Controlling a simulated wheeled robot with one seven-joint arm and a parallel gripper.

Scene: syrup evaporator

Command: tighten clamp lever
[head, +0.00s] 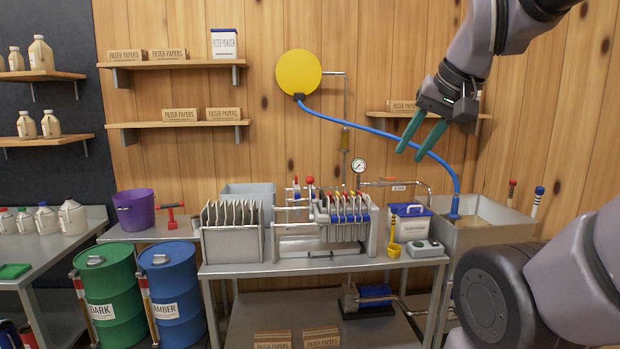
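The filter press (284,245) stands on the metal table, with several plates in a row at its right part. A red ball knob (310,181) sticks up at its middle and looks like the clamp lever's end. The lever's lower part is too small to make out. My gripper (410,155) has two teal fingers spread apart and pointing down. It is empty, up and to the right of the press, in front of the wooden wall and clear of the lever.
A blue hose (375,131) runs from the yellow disc (299,73) behind my gripper to the sink-like tank (490,238). A pressure gauge (359,165) rises behind the press. A bin of upright plates (232,243) and a white tub (411,226) flank the press.

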